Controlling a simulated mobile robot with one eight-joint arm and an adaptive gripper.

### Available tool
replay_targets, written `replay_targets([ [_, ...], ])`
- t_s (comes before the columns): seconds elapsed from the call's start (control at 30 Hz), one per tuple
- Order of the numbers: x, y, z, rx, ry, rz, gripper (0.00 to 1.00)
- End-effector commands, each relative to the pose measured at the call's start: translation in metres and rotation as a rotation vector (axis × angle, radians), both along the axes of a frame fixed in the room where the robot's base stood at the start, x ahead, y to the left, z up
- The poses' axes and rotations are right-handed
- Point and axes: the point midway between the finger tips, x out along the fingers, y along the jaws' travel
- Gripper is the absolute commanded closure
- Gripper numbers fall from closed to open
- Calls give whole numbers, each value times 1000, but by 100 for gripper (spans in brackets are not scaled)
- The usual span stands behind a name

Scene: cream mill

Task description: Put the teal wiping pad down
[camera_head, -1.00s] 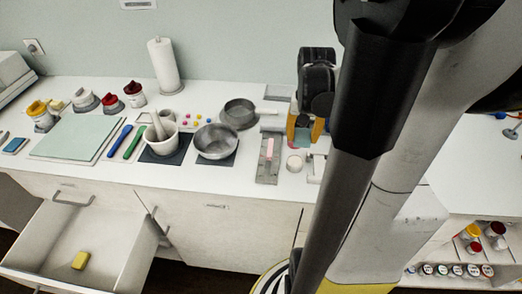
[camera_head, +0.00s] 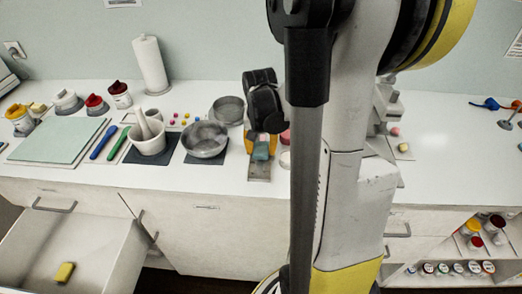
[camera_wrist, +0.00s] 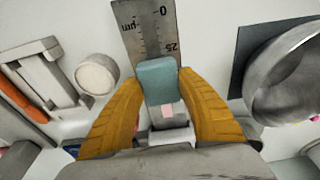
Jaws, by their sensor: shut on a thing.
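My gripper (camera_head: 262,147) is over the back counter, above a grey metal gauge plate (camera_head: 259,172). Its orange fingers are shut on the teal wiping pad (camera_head: 261,151). In the wrist view the teal pad (camera_wrist: 157,82) sits between the fingertips, in front of the gauge plate (camera_wrist: 146,28) with its printed scale. The pad hides part of the plate. I cannot tell whether the pad touches the plate. A small pink patch (camera_wrist: 167,110) shows just below the pad in the wrist view.
A metal bowl (camera_head: 205,140) on a dark mat and a metal pan (camera_head: 227,109) stand left of my gripper. A round pale disc (camera_wrist: 97,74) lies left of the plate in the wrist view. An open drawer (camera_head: 98,245) at lower left holds a yellow block (camera_head: 64,272).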

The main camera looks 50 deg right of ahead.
Motion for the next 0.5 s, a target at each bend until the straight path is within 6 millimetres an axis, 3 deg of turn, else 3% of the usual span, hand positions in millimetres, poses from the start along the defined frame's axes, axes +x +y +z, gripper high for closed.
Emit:
replay_targets([
  [0.2, 0, 0, -4, 0, 0, 0, 96],
  [0.23, 0, 0, -4, 0, 0, 0, 55],
  [0.3, 0, 0, -3, 0, 0, 0, 38],
  [0.5, 0, 0, -2, 0, 0, 0, 38],
])
